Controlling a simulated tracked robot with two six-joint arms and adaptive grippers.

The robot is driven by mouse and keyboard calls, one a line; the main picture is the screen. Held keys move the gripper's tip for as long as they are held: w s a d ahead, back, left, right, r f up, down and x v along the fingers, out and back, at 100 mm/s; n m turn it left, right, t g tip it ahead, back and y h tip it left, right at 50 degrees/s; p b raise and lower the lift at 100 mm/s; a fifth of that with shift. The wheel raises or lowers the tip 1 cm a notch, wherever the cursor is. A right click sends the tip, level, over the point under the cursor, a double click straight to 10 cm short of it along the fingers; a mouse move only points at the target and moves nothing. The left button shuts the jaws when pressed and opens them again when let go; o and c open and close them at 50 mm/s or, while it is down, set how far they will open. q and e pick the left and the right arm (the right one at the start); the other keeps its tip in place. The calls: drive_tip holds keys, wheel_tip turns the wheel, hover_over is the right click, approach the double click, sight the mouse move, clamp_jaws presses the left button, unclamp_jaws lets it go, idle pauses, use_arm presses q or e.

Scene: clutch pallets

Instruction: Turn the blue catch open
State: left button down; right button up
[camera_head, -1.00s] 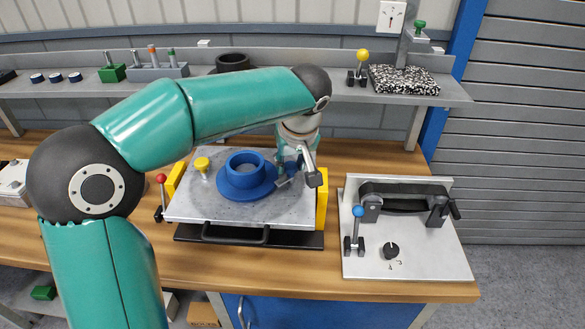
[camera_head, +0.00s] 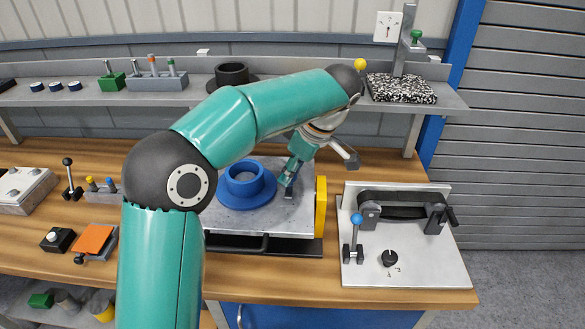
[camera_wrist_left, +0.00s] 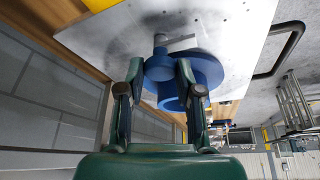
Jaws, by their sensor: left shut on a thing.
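The blue catch (camera_wrist_left: 159,66) stands on the grey metal plate (camera_wrist_left: 237,22). In the left wrist view its round blue knob sits between my left gripper's (camera_wrist_left: 160,70) fingertips, with a grey bar (camera_wrist_left: 181,43) beyond it. In the head view the catch (camera_head: 289,190) shows as a small dark-blue piece under my left gripper (camera_head: 289,179), right of the blue flanged ring (camera_head: 246,191). The left gripper is shut on the catch's knob from above, tilted. The fingers partly hide the catch. My right gripper is not in view.
Yellow block (camera_head: 320,215) edges the plate on the right. A second plate (camera_head: 410,268) carries a blue-knobbed lever (camera_head: 356,219) and a black dial (camera_head: 389,258). The shelf (camera_head: 300,97) stands behind. My left arm hides the plate's left side.

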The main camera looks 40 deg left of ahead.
use_arm(q)
drive_tip(key=shift+w+d+r+n, duration=0.1)
drive_tip(key=shift+w+d+n, duration=0.1)
drive_tip(key=shift+n, duration=0.1)
drive_tip(key=c, duration=0.8)
unclamp_jaws()
drive_tip(key=shift+w, duration=0.1)
drive_tip(key=shift+a, duration=0.1)
drive_tip(key=shift+v, duration=3.65)
